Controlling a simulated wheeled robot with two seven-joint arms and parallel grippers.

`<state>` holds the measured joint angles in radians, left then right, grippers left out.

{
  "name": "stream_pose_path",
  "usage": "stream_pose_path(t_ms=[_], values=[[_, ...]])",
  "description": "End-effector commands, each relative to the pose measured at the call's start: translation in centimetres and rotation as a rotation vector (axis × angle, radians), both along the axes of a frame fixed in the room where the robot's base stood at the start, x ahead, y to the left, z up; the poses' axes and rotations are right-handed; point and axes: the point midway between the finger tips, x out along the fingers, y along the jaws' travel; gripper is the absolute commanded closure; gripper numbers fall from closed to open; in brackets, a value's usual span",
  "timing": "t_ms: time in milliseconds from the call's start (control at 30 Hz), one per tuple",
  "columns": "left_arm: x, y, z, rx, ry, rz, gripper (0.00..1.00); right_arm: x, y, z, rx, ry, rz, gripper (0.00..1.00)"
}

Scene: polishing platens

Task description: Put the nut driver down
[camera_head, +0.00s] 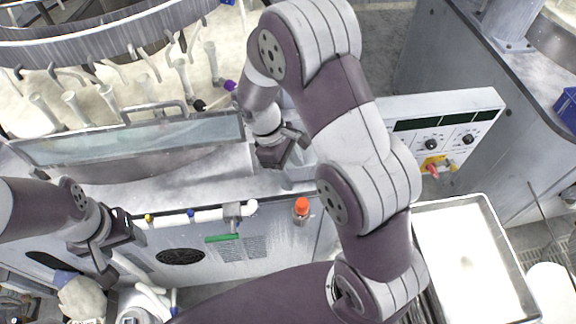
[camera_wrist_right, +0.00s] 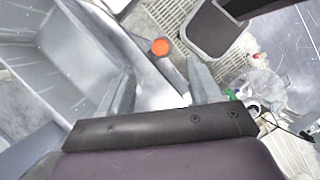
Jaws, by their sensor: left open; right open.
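I cannot make out the nut driver for certain. A small tool-like piece with a black end (camera_head: 199,105) and a purple end (camera_head: 230,86) lies by the machine's glass guard in the head view; I cannot tell whether it is the nut driver. My right gripper (camera_head: 284,152) is over the grey ledge in front of the machine. In the right wrist view its two fingers (camera_wrist_right: 160,88) stand apart with nothing between them. My left gripper (camera_head: 116,254) is open at the lower left, in front of the machine's front panel, with nothing visible in it.
A grey basin (camera_wrist_right: 45,55) lies left of the right gripper. A control box (camera_head: 447,130) and a pale tray (camera_head: 467,262) are at right.

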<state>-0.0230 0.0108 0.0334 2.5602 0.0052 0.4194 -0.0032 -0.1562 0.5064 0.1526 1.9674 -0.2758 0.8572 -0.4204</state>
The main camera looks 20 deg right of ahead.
Motion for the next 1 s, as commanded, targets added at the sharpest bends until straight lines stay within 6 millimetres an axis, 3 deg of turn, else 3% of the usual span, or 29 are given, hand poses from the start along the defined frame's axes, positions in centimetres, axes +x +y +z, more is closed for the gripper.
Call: stream_pose_path(t_ms=[167, 400, 500, 1000], values=[[0.0, 0.0, -0.5, 0.000, 0.000, 0.000, 0.38, 0.2, 0.5, 2.1, 0.009, -0.025, -0.031, 0.36], [0.0, 0.0, -0.5, 0.000, -0.001, 0.000, 0.38, -5.6, 0.2, 5.5, 0.157, -0.398, -0.614, 0.36], [0.0, 0.0, -0.5, 0.000, -0.001, 0.000, 0.38, -6.8, 0.1, 5.8, 0.185, -0.473, -0.745, 0.36], [0.0, 0.0, -0.5, 0.000, 0.000, 0.000, 0.38, -6.9, 0.1, 5.8, 0.188, -0.479, -0.758, 0.36]])
